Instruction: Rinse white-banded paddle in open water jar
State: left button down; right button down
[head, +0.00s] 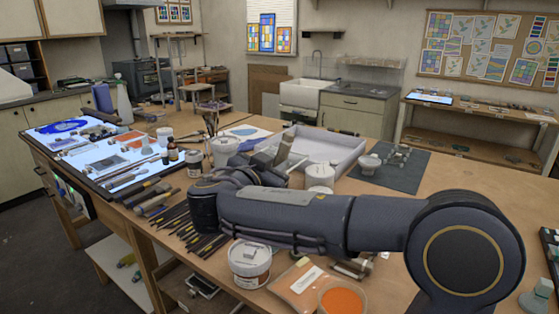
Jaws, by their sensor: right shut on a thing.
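My right arm comes in from the right and its forearm crosses the table's front. Its right gripper (272,158) is folded back beyond the wrist, near the left side of the white tray (345,165). It is shut on a thin, pale grey-beige piece, seemingly the paddle (285,148), which tilts up to the right. I cannot make out a white band at this size. A whitish jar (224,150) stands left of the gripper and a white tub (320,176) stands right of it. I cannot tell which one is the open water jar. My left gripper is not in view.
Brushes and dark tools (180,225) lie at the left front. A labelled tub (249,264) and a dish of orange powder (341,298) stand in front of my forearm. A lit panel (105,160) lies at the far left. A dark mat (400,168) lies at the right.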

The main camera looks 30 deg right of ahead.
notch_tip(320, 180, down, 9)
jog(key=a+b, duration=0.1)
jog(key=b, duration=0.6)
jog(key=shift+w+a, duration=0.2)
jog(key=shift+w, duration=0.2)
jog(key=shift+f+b, duration=0.15)
jog(key=shift+b, duration=0.15)
